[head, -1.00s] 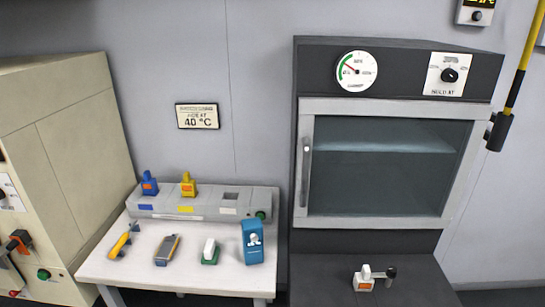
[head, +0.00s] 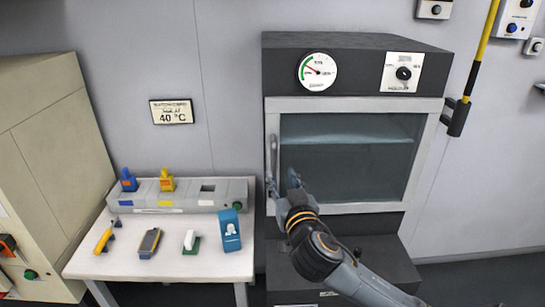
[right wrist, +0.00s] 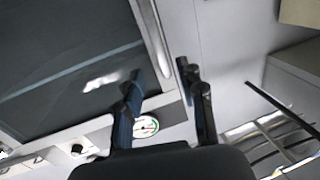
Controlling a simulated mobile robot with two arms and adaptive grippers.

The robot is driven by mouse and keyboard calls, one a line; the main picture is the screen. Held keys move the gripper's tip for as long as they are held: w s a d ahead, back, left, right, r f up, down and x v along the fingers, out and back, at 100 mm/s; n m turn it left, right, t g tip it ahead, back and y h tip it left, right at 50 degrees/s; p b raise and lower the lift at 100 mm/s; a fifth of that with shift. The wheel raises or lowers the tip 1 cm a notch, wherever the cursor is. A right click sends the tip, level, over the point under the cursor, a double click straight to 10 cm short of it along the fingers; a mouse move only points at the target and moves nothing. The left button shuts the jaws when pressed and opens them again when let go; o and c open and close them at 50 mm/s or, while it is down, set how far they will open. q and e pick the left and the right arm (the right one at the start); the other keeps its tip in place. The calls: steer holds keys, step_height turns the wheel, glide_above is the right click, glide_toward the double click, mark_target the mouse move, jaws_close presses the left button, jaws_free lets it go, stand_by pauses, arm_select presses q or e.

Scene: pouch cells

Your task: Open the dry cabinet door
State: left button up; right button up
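The dry cabinet (head: 350,56) is dark grey, with a light-framed glass door (head: 350,170) that is shut. Its upright grey handle (head: 274,155) is on the door's left side. My right gripper (head: 281,182) is at the handle's lower end, with its fingers apart. In the right wrist view the open fingers (right wrist: 160,72) lie either side of the door frame's edge (right wrist: 153,38). My left gripper is not in view.
A white table (head: 120,262) with small tools and a grey holder block (head: 190,194) stands left of the cabinet. A beige cabinet (head: 50,150) is at far left. A yellow-black pole (head: 480,50) hangs right of the door. A round gauge (head: 317,71) sits above it.

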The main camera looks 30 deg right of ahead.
mark_target(275, 162)
steer(key=p+x, duration=0.2)
steer(key=x, duration=0.5)
steer(key=shift+w+d, duration=0.1)
steer(key=shift+w, duration=0.2)
steer(key=shift+w+d+f, duration=0.1)
steer(key=shift+w+d, duration=0.15)
steer(key=shift+w, duration=0.35)
steer(key=shift+c, duration=0.4)
jaws_close()
